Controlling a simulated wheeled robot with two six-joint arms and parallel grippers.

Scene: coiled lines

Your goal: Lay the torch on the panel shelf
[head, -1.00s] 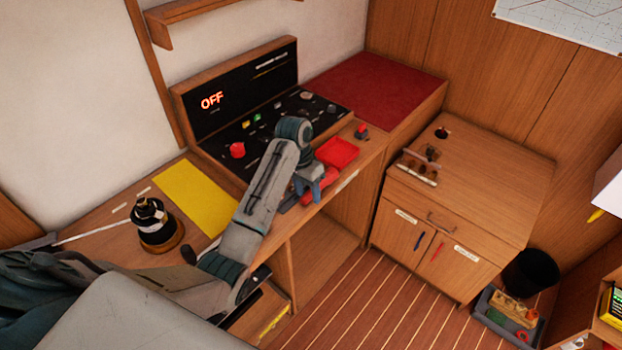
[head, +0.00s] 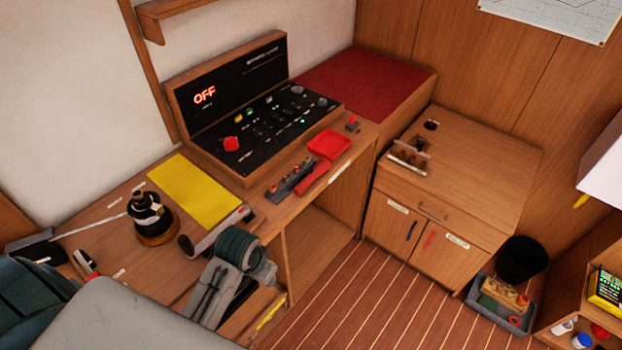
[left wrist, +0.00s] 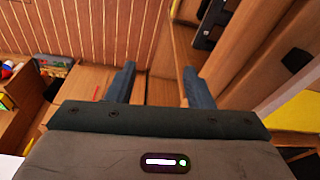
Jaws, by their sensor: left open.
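A red elongated object (head: 313,179), which looks like the torch, lies on the wooden panel shelf (head: 262,208) in front of the switch panel (head: 265,125). It is beside a red square tray (head: 329,143); I cannot tell whether they touch. In the left wrist view, my left gripper (left wrist: 156,86) is open, with nothing between its fingers. It is in front of the counter, apart from the red object. In the head view my arm shows at the lower middle, but the fingertips are hidden. My right gripper is in neither current view.
A dark rack (head: 290,181) with small coloured parts lies left of the red object.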

